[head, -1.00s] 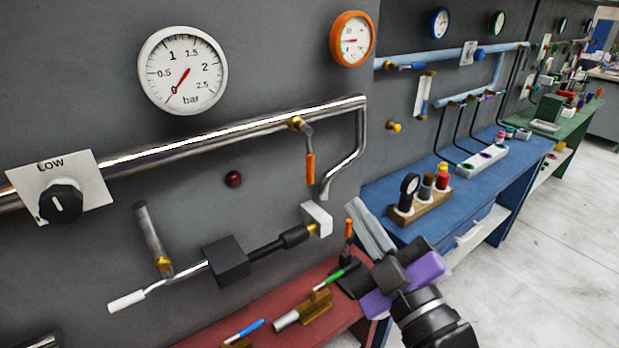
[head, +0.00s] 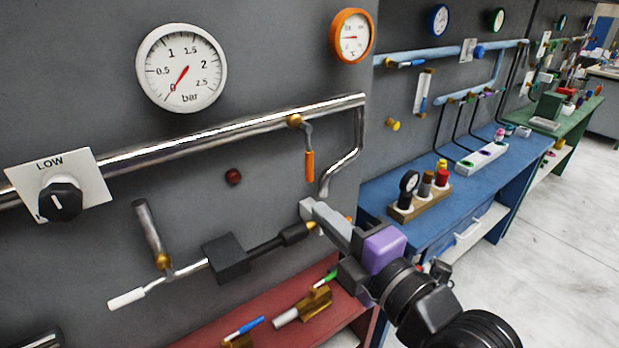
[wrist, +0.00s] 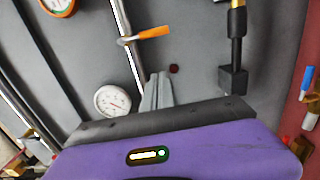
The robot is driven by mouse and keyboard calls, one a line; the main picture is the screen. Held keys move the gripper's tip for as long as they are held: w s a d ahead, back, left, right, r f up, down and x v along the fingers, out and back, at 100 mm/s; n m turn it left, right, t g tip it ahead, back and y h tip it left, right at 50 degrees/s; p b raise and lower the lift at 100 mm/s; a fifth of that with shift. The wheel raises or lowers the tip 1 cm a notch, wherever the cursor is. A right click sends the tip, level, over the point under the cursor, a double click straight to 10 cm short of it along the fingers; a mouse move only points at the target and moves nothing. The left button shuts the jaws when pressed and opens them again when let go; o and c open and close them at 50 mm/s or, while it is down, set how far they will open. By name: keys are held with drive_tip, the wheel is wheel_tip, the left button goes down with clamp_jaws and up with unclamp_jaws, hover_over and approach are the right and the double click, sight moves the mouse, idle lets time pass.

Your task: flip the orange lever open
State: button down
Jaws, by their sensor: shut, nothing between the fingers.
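The orange lever (head: 309,165) hangs down from a brass fitting on the upper silver pipe, below the round orange gauge. In the wrist view the orange lever (wrist: 153,32) points sideways from the pipe, beyond my fingertips. My gripper (head: 308,208) is shut and empty. In the head view its grey fingertips lie just below the lever's lower end, with a gap between them. In the wrist view my gripper (wrist: 158,78) shows closed fingers, apart from the lever. In the head view my gripper hides most of the white block at the end of the black rod.
A lower pipe assembly with a black block (head: 227,259) juts out left of my gripper. A red shelf (head: 330,325) with pens and brass holders is below. A blue bench (head: 470,185) stands to the right. A white gauge (head: 181,69) is at the upper left.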

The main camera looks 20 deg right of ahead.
sight(309, 157)
drive_tip(key=shift+w, duration=0.1)
drive_tip(key=w+d, duration=0.2)
drive_tip(key=w, duration=0.9)
drive_tip(key=shift+w, duration=0.15)
drive_tip(key=shift+w+f+b, duration=0.1)
drive_tip(key=shift+b, duration=0.25)
